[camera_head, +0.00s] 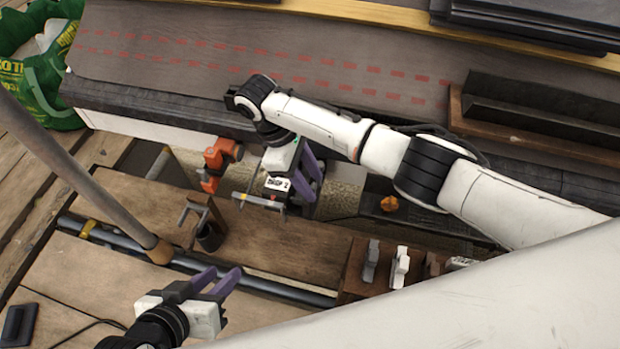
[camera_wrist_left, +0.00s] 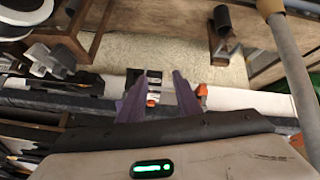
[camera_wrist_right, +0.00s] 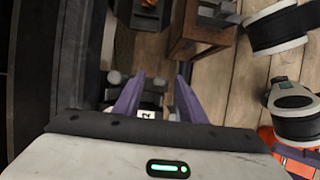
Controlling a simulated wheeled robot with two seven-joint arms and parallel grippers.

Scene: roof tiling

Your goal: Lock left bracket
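An orange clamp-like bracket (camera_head: 218,160) stands at the roof's lower edge, left of centre in the head view. My right gripper (camera_head: 305,178) points down just right of it, fingers apart. A grey piece with a white label (camera_head: 277,184) is beside these fingers; it also shows between and beyond them in the right wrist view (camera_wrist_right: 146,114). I cannot tell whether they touch it. My left gripper (camera_head: 217,283) is open and empty over the lower boards. In the left wrist view, orange parts (camera_wrist_left: 202,92) show beyond its fingers.
A dark holder with a grey top (camera_head: 206,226) stands on the plank. A wooden rack (camera_head: 358,268) with several grey and white pieces is right of it. A grey pole (camera_head: 90,180) slants across the left. A green bag (camera_head: 45,80) lies at the upper left.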

